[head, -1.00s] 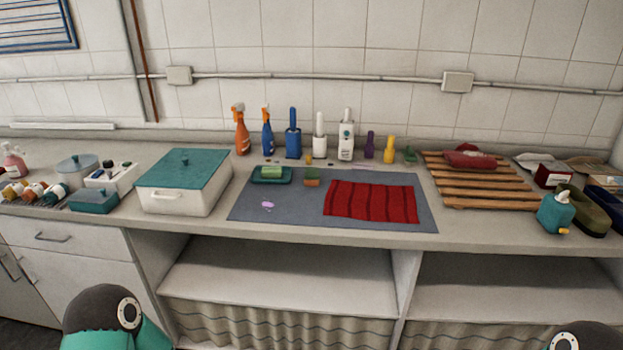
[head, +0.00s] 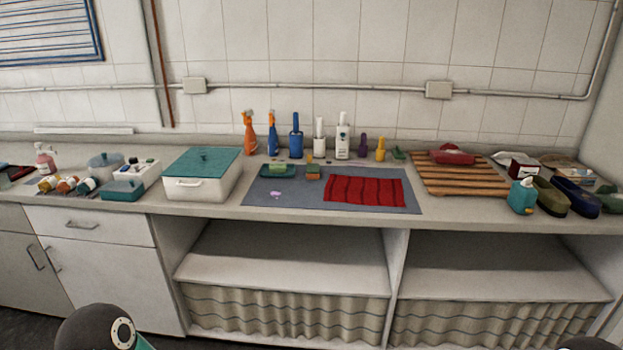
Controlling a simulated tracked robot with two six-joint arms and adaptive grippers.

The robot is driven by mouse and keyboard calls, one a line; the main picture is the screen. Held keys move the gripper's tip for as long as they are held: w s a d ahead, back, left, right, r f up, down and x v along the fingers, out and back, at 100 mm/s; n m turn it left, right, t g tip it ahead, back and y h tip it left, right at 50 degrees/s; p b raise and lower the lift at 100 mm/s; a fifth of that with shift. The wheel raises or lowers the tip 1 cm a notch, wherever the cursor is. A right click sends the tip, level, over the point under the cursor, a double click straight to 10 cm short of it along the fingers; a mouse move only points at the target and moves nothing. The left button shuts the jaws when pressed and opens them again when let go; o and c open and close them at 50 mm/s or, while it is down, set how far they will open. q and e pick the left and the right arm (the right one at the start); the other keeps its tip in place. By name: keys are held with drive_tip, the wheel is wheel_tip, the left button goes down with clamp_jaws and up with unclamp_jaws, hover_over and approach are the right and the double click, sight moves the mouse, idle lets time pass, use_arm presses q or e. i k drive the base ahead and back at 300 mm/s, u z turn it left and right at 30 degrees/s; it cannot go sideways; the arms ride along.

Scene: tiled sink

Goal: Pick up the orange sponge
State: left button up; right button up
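The orange sponge (head: 313,176) is a small block with a green top. Neither of my grippers is in view; only rounded parts of my arms show at the bottom edge, well away from the counter. Nothing touches the orange sponge.
Spray bottles (head: 272,134) and other upright bottles stand behind the mat. A white box with a teal lid (head: 202,188) stands left of it. A wooden slatted rack (head: 470,187) is at the right. An open shelf (head: 290,262) lies below the counter.

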sight(313, 169)
drive_tip(key=z, duration=0.15)
drive_tip(key=i, duration=1.2)
drive_tip(key=z, duration=0.3)
